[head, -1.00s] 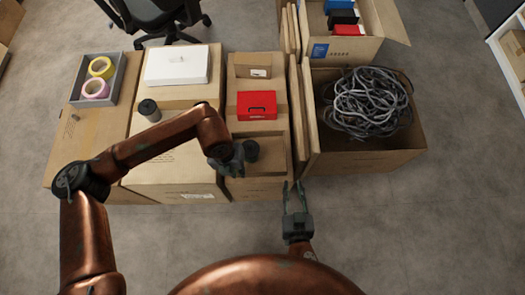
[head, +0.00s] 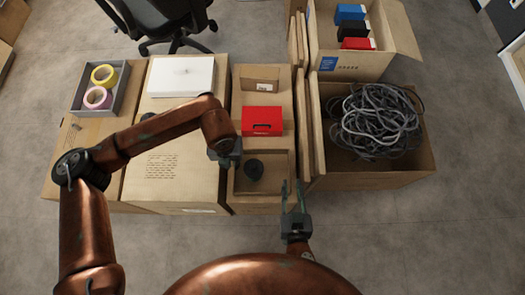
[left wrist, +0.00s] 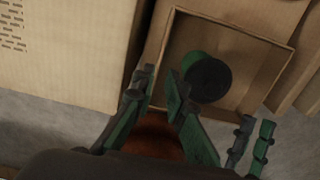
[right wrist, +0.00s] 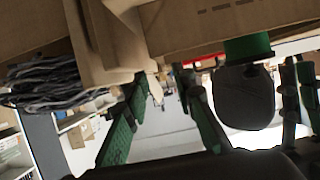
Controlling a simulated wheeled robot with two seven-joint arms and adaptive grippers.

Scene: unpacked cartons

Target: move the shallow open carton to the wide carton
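A white box (head: 181,76) lies on the wide carton's far part. A red box (head: 262,121) sits behind the shallow carton. To the right, upright cardboard panels (head: 314,130) and an open carton of cables (head: 375,179) stand close. A grey tape tray (head: 78,105) is far left.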

